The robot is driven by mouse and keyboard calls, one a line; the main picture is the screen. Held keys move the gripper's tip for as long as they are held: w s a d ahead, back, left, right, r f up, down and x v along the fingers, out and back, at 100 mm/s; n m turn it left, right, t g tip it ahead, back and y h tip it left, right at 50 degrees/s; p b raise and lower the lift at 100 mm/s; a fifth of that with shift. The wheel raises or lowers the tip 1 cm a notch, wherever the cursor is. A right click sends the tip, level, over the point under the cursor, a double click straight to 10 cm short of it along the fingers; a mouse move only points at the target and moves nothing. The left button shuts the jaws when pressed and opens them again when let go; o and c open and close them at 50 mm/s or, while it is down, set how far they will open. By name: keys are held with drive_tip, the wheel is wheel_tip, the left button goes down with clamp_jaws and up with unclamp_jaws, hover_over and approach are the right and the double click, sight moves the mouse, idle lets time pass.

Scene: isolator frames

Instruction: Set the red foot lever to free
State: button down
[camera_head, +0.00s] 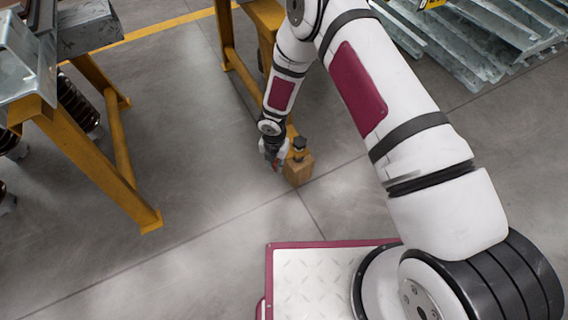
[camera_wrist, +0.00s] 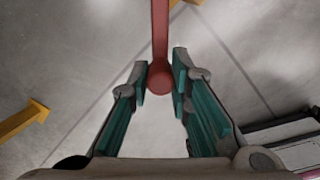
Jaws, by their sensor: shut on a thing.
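The red foot lever (camera_wrist: 160,35) comes down from the top middle of the wrist view and ends in a rounded red tip. My gripper (camera_wrist: 158,80) has its two green-padded fingers on either side of that tip and is shut on it. Only a small speck of red shows there, and the rest of the lever is hidden by my arm and gripper. The lever's pivot is out of view in the wrist view.
Another yellow trestle (camera_head: 124,150) with metal parts stands at left. Galvanised steel sections (camera_head: 480,45) lie at upper right. Floor between is clear.

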drive_tip(key=shift+w+a+m+b, duration=0.35)
drive_tip(key=shift+w+a+m, duration=0.25)
drive_tip(key=shift+m, duration=0.65)
drive_tip(key=shift+w+a+m+b, duration=0.4)
drive_tip(key=shift+a+m, duration=0.35)
drive_tip(key=shift+m, duration=0.55)
drive_tip(key=shift+w+a+m+b, duration=0.3)
drive_tip(key=shift+w+a+m, duration=0.3)
drive_tip(key=shift+m, duration=0.65)
drive_tip(key=c, duration=1.5)
unclamp_jaws()
drive_tip(key=shift+o, duration=0.2)
drive_tip(key=shift+r, duration=0.1)
wheel_tip(320, 180, up, 12)
